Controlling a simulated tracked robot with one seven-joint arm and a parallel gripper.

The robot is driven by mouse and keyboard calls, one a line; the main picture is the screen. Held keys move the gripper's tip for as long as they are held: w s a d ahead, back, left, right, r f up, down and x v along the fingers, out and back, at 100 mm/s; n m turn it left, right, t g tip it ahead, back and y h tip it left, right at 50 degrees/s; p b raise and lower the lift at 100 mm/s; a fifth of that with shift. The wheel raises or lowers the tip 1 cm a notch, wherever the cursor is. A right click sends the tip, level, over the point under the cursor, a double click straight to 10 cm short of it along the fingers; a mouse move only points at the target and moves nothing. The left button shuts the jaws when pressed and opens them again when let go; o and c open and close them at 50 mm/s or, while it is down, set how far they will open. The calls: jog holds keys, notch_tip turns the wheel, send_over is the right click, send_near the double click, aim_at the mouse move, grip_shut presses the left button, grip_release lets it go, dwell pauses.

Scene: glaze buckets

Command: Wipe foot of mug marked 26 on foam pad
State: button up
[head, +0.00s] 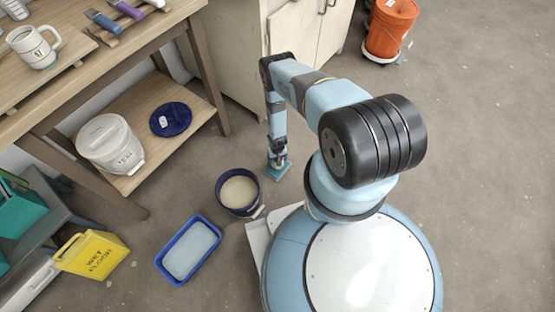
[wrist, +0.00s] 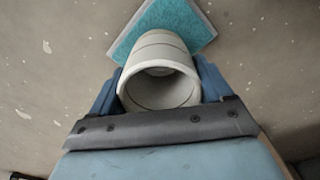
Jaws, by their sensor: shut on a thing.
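My gripper (wrist: 160,80) is shut on a pale grey mug (wrist: 162,88), one blue finger on each side of it. In the wrist view the mug's open mouth faces the camera and its other end points at a teal textured pad (wrist: 170,18). I cannot tell whether mug and pad touch. No number shows on the held mug and its foot is hidden. In the head view my gripper (head: 279,160) is low near the floor, just above the teal pad (head: 284,171); the mug is too small to make out there.
A dark blue bucket (head: 221,202) of cream liquid stands left of the pad. A blue tray (head: 162,263) with a pale blue inside lies nearby. A yellow wet-floor sign (head: 92,254), a workbench (head: 75,95) and a cabinet (head: 225,60) bound the left and back. Floor at right is open.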

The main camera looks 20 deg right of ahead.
aim_at(273, 168)
jog(key=shift+f, duration=0.5)
dwell(0.5)
jog(key=shift+a, duration=0.1)
jog(key=shift+s+a, duration=0.5)
jog(key=shift+a, duration=0.2)
jog(key=shift+s+a, duration=0.45)
jog(key=shift+a, duration=0.2)
jog(key=shift+w+d+f, duration=0.1)
jog(key=shift+w+d, duration=0.55)
jog(key=shift+d, duration=0.35)
jog(key=shift+w+d+r, duration=0.1)
jog(key=shift+w+d, duration=0.55)
jog(key=shift+d, duration=0.35)
jog(key=shift+w+d+f, duration=0.1)
jog(key=shift+w+d, duration=0.55)
jog(key=shift+d, duration=0.35)
jog(key=shift+s+a, duration=0.65)
jog(key=shift+a, duration=0.35)
jog(key=shift+s+a, duration=0.65)
jog(key=shift+a, duration=0.35)
jog(key=shift+s+a, duration=0.65)
jog(key=shift+a, duration=0.35)
jog(key=shift+w+d, duration=0.65)
jog(key=shift+d, duration=0.35)
jog(key=shift+w+d, duration=0.65)
jog(key=shift+d, duration=0.3)
jog(key=shift+w+d, duration=0.65)
jog(key=shift+d, duration=0.35)
jog(key=shift+r, duration=3.55)
